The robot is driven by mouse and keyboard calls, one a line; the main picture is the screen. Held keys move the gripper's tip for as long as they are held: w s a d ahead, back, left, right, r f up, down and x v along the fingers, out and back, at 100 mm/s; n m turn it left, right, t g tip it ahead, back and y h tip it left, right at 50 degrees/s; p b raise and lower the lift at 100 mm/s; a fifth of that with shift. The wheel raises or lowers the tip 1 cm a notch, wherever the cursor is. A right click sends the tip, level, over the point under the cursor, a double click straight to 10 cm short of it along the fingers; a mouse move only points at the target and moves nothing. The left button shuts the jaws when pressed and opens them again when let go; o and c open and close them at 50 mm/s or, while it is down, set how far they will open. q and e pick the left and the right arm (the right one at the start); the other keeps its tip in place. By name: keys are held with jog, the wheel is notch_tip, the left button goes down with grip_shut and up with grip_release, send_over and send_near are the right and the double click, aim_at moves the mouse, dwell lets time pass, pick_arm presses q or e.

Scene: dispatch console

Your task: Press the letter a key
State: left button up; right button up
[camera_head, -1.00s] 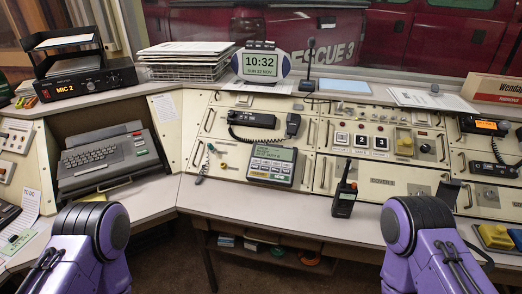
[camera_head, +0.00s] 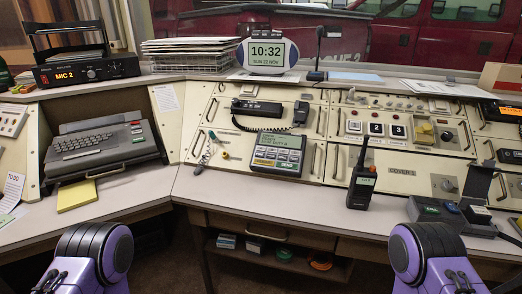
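The letter keys sit on a grey keyboard unit (camera_head: 101,151) on the left part of the desk. Its dark key rows (camera_head: 83,143) face me, but single letters are too small to read. Both of my purple arms show at the bottom edge, left and right. Neither arm reaches over the desk to the keyboard. The gripper fingers do not show clearly, so I cannot see whether they are open or shut.
A yellow pad (camera_head: 77,195) lies in front of the keyboard. A black handheld radio (camera_head: 362,180) stands upright on the desk. A card terminal-like device (camera_head: 277,153) leans on the panel. The desk front between them is clear (camera_head: 250,198).

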grip_shut()
dwell(1.8)
